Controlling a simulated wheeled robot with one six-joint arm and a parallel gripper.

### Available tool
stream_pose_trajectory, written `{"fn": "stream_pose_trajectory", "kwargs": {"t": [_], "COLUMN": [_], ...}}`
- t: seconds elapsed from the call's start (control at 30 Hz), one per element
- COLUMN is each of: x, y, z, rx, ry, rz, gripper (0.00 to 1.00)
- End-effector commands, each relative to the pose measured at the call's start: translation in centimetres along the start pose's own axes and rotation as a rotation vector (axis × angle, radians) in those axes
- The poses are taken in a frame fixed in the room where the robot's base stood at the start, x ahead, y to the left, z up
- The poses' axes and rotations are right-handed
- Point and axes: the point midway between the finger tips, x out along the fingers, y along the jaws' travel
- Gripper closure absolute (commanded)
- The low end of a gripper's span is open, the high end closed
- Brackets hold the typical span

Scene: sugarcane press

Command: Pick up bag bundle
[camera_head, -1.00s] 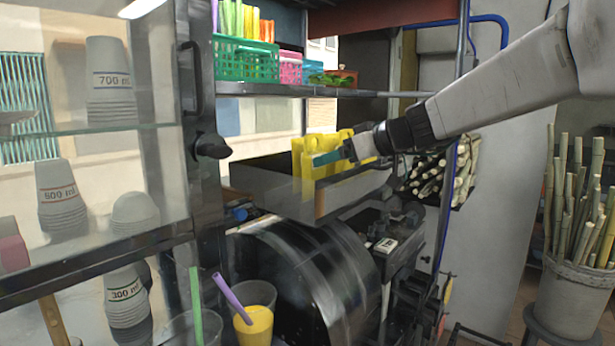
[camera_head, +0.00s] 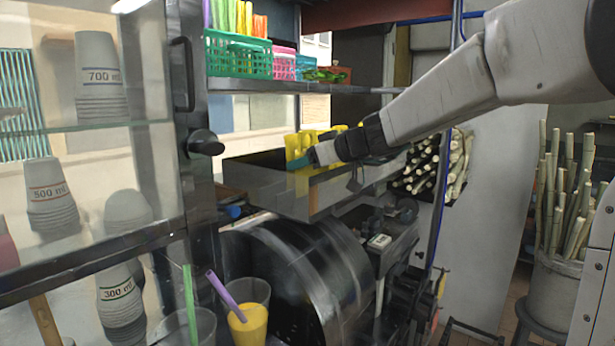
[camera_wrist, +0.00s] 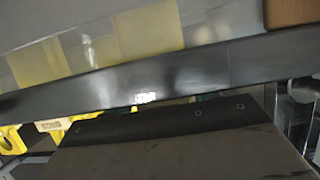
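The yellow bag bundle (camera_head: 293,147) shows at the grey metal tray (camera_head: 265,190), with upright loops above its rim. Parts of it are hidden behind my gripper. My gripper (camera_head: 300,163) reaches in from the right, with a teal finger tip against the yellow in the picture. I cannot tell whether it touches the bags or how wide its fingers are. In the wrist view, yellow bag pieces (camera_wrist: 55,127) show at lower left, below a dark metal edge (camera_wrist: 150,85). Pale yellow patches show on the grey surface above it.
A shelf (camera_head: 290,86) with coloured baskets is above the tray. The dark rounded press housing (camera_head: 285,275) is below it. A glass cabinet with cup stacks (camera_head: 98,75) stands left. A yellow drink (camera_head: 248,322) is in front. Cane bundles (camera_head: 565,190) stand right.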

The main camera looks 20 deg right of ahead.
Motion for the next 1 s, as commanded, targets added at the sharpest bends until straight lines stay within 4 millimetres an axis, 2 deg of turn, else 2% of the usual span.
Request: {"fn": "stream_pose_trajectory", "kwargs": {"t": [0.03,0.07,0.37,0.57,0.77,1.0], "x": [0.0,0.0,-0.1,-0.9,-2.0,-3.8], "y": [0.0,0.0,0.0,0.0,0.0,0.0], "z": [0.0,0.0,-0.1,-0.8,-3.6,-8.1], "rx": [0.000,0.000,0.000,-0.001,-0.004,-0.004], "ry": [0.000,0.000,0.001,0.003,0.003,0.004], "rz": [0.000,0.000,0.000,0.001,0.001,0.001], "gripper": [0.57,0.64,0.64,0.64,0.64,0.64]}}
